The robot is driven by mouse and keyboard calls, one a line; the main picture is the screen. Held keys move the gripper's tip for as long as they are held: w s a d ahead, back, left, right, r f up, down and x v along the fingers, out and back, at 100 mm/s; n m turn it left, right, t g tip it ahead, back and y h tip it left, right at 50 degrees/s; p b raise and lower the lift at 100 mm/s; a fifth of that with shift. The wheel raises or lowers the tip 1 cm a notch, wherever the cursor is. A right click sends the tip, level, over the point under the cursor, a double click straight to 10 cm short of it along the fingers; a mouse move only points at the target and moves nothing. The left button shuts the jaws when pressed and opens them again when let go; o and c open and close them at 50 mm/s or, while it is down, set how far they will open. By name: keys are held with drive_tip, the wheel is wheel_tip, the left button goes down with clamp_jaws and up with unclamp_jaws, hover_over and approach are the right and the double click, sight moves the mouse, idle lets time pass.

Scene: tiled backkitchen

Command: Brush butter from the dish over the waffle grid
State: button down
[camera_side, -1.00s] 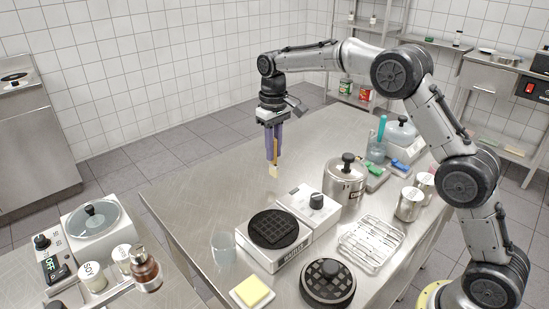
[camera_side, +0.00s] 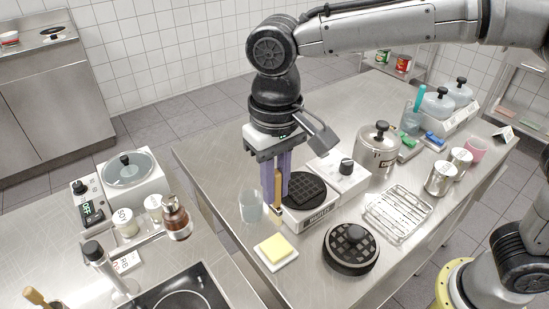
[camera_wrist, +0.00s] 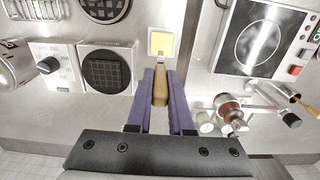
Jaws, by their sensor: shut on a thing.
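My gripper (camera_side: 277,198) has purple fingers shut on a brush (camera_side: 278,184) with a wooden handle, which points down. In the wrist view the brush (camera_wrist: 160,88) is between the fingers. Its lower end is above the table, just behind the butter dish (camera_side: 263,259) in the side view. A yellow slab of butter (camera_side: 276,247) lies in the white square dish; it also shows in the wrist view (camera_wrist: 160,43). The black waffle grid (camera_side: 306,186) is on the white waffle iron, right of my gripper and partly hidden by it. In the wrist view the grid (camera_wrist: 106,71) is uncovered.
A clear glass (camera_side: 250,206) stands just left of the brush. A round black gridded lid (camera_side: 351,250) lies right of the dish, with a wire rack (camera_side: 397,211) beyond. A steel pot (camera_side: 377,153) stands behind the waffle iron. The table's far left is bare.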

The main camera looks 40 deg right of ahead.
sight(276, 209)
drive_tip(key=shift+s+a+f, duration=0.15)
drive_tip(key=shift+s+a, duration=0.05)
drive_tip(key=shift+s, duration=0.25)
drive_tip(key=shift+w+f, duration=0.1)
drive_tip(key=shift+f, duration=2.75)
drive_tip(key=shift+f, duration=0.6)
drive_tip(key=shift+r, duration=3.6)
